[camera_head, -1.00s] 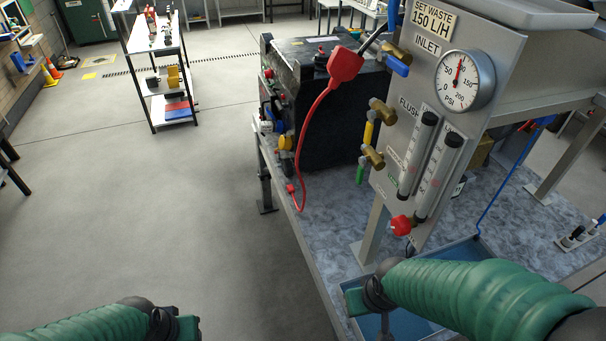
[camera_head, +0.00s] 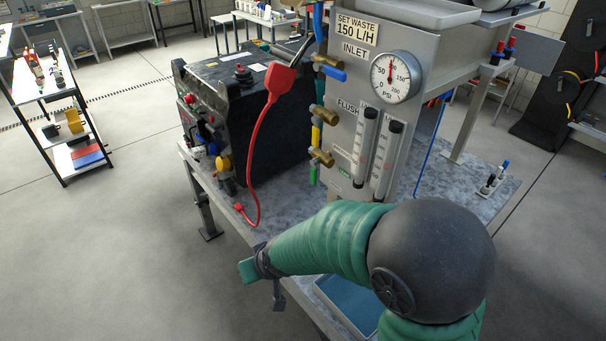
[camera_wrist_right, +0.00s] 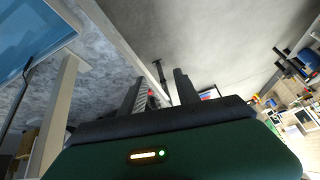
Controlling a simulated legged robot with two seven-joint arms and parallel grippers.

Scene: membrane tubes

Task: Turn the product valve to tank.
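The valve panel (camera_head: 360,110) carries several brass valves. The blue-handled valve (camera_head: 331,73) by INLET has its handle slanting nearly level. The yellow-handled valve (camera_head: 316,136) by FLUSH has its handle hanging down. The green-handled valve (camera_head: 313,174) below it also points down. I cannot read which one is labelled product. My right arm crosses in front of the panel's lower part, and the red knob there is hidden. My right gripper (camera_head: 262,275) is below and left of the valves, apart from them. In the right wrist view its two fingers (camera_wrist_right: 158,88) stand apart, with nothing held. My left gripper is out of view.
A black machine (camera_head: 250,110) with a red lead (camera_head: 256,150) stands left of the panel on the bench (camera_head: 225,185). A blue tray (camera_head: 350,302) lies below my right arm. A bench leg (camera_head: 203,210) stands near.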

